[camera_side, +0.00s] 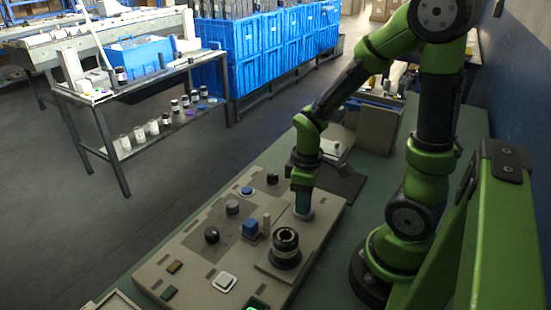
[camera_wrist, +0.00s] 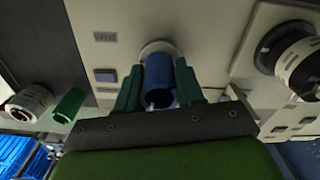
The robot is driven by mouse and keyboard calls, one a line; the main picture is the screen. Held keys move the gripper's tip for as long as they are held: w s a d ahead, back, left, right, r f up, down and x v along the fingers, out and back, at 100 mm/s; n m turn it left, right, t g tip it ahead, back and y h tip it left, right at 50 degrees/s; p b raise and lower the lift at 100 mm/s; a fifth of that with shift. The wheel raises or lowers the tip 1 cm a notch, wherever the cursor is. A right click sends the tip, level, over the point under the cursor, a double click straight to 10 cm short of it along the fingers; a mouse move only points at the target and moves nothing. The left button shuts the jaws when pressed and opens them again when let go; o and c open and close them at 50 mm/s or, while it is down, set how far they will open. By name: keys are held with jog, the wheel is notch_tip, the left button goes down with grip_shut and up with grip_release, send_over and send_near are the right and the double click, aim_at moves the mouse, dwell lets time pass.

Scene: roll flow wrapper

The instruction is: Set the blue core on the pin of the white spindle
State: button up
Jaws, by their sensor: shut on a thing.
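My gripper (camera_wrist: 158,88) is shut on the blue core (camera_wrist: 158,80), a short hollow tube held between its two green fingers. In the side view my gripper (camera_side: 303,205) points down at the far right part of the grey panel. The white spindle's round base (camera_wrist: 157,47) shows just beyond the core in the wrist view. In the side view, the pale base (camera_side: 304,214) lies directly under the gripper. The pin is hidden by the core and fingers, so I cannot tell whether the core is around it or above it.
A black ringed cylinder (camera_side: 285,246) stands on the grey panel (camera_side: 190,255) near the gripper, with a blue block (camera_side: 250,228) and a grey peg (camera_side: 266,223) beside it. Several knobs and buttons, including a black knob (camera_side: 211,235), are on the panel.

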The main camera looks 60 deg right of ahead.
jog(key=shift+f, duration=0.1)
jog(key=o, duration=1.1)
jog(key=shift+o, duration=0.5)
jog(key=o, duration=0.4)
jog(key=shift+r, duration=4)
